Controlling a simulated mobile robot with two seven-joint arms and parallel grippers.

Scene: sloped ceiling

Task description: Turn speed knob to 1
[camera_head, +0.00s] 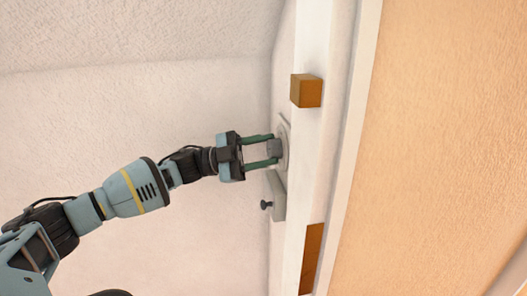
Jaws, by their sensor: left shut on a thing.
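The speed knob (274,148) is a small grey block standing out from a round pale plate (285,143) on the wall. My left gripper (272,149) reaches in from the left, with its two green fingers closed around the knob, one above and one below it. Any marking or number on the knob or plate is too small to read. My right gripper does not show.
A pale box with a dark peg (277,196) sits just below the knob. A brown wooden block (306,90) juts from the white post above right, and a brown panel (311,258) is lower down. A tan textured surface fills the right. The left side is open before the pale wall.

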